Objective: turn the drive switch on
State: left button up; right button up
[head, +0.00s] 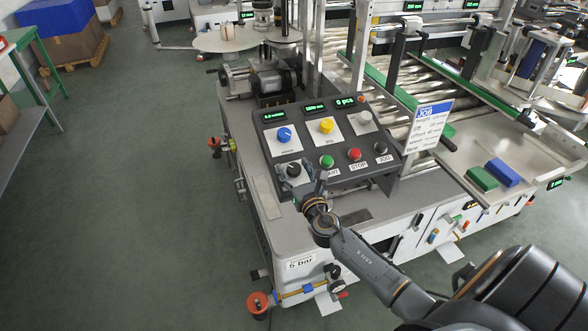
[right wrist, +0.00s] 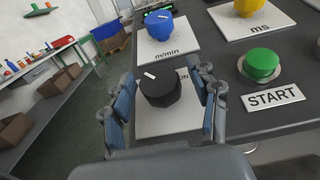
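The drive switch appears to be the black rotary knob (head: 293,171) at the lower left of the sloped control panel. In the right wrist view the black knob (right wrist: 160,90) sits on a white plate (right wrist: 148,124), with its white mark towards the upper left. The plate's lettering is mostly hidden; "ON" shows at the right. My right gripper (head: 305,185) is at the panel's near-left corner. In the right wrist view the gripper (right wrist: 165,82) is open, one finger on each side of the knob, with visible gaps. My left gripper is not in view.
A green START button (right wrist: 262,64) is right of the knob and a blue knob (right wrist: 159,26) is above it. A yellow knob (head: 326,126), red STOP button (head: 354,155) and black JOG button (head: 380,148) share the panel. Open floor lies left of the machine.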

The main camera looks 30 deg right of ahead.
jog(key=c, duration=1.1)
jog(key=shift+o, duration=0.2)
jog(key=shift+m+h, duration=0.6)
jog(key=m+g+h, duration=0.1)
jog(key=m+h, duration=0.1)
jog(key=shift+a+m+g+h+p, duration=0.1)
jog(key=shift+m+g+h+p, duration=0.2)
jog(key=shift+g+h, duration=0.1)
jog(key=m+g+h, duration=0.3)
jog(key=m+h, duration=0.1)
jog(key=shift+m+b, duration=0.3)
jog(key=m+g+h+b, duration=0.1)
jog(key=m+g, duration=0.2)
jog(key=m+g+h+b, duration=0.1)
jog(key=m+g+h, duration=0.1)
jog(key=m+g, duration=0.1)
jog(key=shift+w+g, duration=0.1)
jog(key=shift+g, duration=0.4)
jog(key=m+g+b, duration=0.2)
jog(key=m+g, duration=0.1)
jog(key=shift+f, duration=0.1)
jog(key=shift+m+g+y+b, duration=0.4)
jog(key=shift+m+g+b, duration=0.9)
jog(key=shift+m+g, duration=0.65)
jog(key=shift+g, duration=0.35)
